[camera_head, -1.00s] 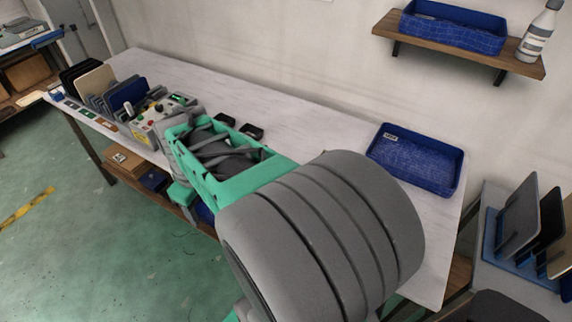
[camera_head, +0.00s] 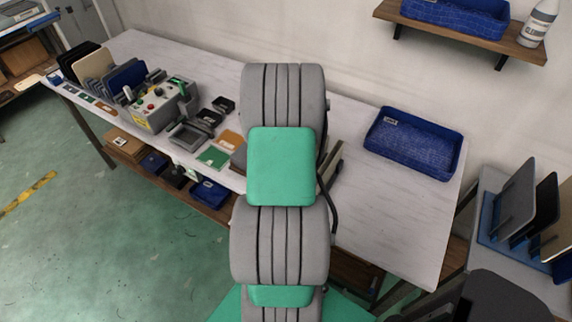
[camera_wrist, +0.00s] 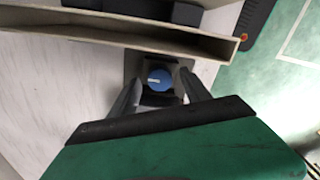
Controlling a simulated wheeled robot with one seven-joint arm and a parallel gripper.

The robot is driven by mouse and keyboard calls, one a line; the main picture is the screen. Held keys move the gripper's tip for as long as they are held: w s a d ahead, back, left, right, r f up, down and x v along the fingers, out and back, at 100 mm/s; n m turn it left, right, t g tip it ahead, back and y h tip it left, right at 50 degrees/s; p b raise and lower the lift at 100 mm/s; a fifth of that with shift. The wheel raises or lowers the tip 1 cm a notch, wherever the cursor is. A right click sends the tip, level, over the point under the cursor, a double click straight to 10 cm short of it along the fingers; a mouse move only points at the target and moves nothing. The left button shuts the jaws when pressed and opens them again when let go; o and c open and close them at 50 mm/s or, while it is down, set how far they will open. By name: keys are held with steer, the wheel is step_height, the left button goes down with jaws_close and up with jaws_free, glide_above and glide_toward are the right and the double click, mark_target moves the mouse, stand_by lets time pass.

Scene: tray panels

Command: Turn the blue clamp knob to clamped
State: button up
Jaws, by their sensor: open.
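The blue clamp knob (camera_wrist: 161,75) shows in the wrist view as a small round disc with a white pointer mark that points left. It sits on a dark grey mount. My gripper (camera_wrist: 159,84) is open, with one finger on either side of the knob in the picture. I cannot tell whether the fingers touch it or how far above it they are. In the head view my arm hides both the knob and my gripper.
A pale tray-like panel (camera_wrist: 200,43) runs close beyond the knob in the wrist view. In the head view, a control box (camera_head: 152,108) and upright panels stand at the left of the white table (camera_head: 375,225). A blue basket (camera_head: 412,143) stands at right.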

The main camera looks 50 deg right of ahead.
steer(key=shift+f, duration=0.3)
steer(key=shift+c, duration=0.5)
jaws_close()
